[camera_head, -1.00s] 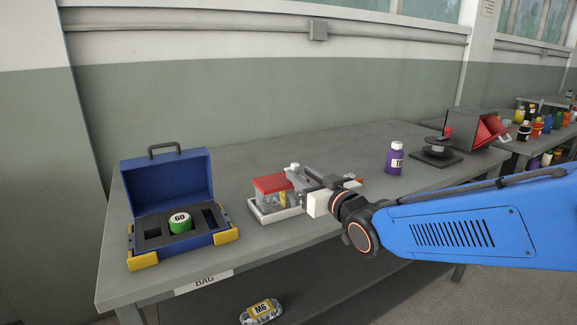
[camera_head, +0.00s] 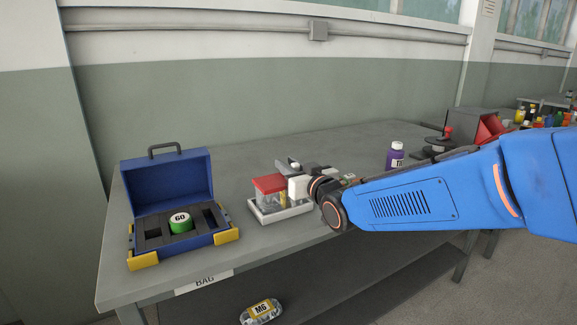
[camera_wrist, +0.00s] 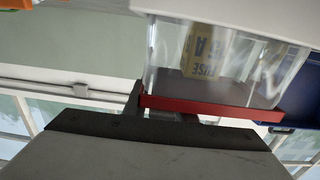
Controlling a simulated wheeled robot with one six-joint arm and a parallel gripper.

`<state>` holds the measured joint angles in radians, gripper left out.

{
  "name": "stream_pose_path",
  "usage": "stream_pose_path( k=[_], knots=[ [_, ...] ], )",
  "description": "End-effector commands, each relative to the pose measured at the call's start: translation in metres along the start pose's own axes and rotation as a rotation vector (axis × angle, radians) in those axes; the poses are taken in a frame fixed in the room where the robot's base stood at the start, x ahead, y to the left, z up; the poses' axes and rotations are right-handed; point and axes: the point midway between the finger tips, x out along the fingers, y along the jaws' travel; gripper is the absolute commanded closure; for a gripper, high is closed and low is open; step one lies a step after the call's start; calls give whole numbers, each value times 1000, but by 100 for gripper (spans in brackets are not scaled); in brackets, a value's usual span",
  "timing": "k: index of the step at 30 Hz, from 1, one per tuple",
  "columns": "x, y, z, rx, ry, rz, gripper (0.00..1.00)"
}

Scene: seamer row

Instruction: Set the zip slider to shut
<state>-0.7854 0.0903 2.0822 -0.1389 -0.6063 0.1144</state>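A clear container (camera_head: 269,203) with a flat red top (camera_head: 270,184) stands in a white tray on the bench. In the wrist view the container (camera_wrist: 165,60) appears upside down, its red top edge (camera_wrist: 215,111) low in the picture. A yellow packet reading "FUSE A" (camera_wrist: 208,52) shows inside. My gripper (camera_head: 294,166) is at the right of the red top, close to it. In the wrist view, dark gripper parts (camera_wrist: 137,100) overlap the red edge. I cannot make out the zip slider, whether the gripper touches it, or how far apart the fingers are.
The white tray (camera_head: 283,214) sits near the bench's front edge. An open blue case (camera_head: 165,195) holding a green "60" roll (camera_head: 180,223) is to the left. A purple bottle (camera_head: 394,158) is to the right. A "MG" packet (camera_head: 260,311) lies below the bench.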

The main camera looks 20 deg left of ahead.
Motion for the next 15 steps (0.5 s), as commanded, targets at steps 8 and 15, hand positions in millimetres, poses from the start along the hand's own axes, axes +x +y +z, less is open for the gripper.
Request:
stream_pose_path(
  k=[8,15],
  knots=[
    [0,0,0,0,0,0,100],
    [0,0,0,0,0,0,79]
  ],
)
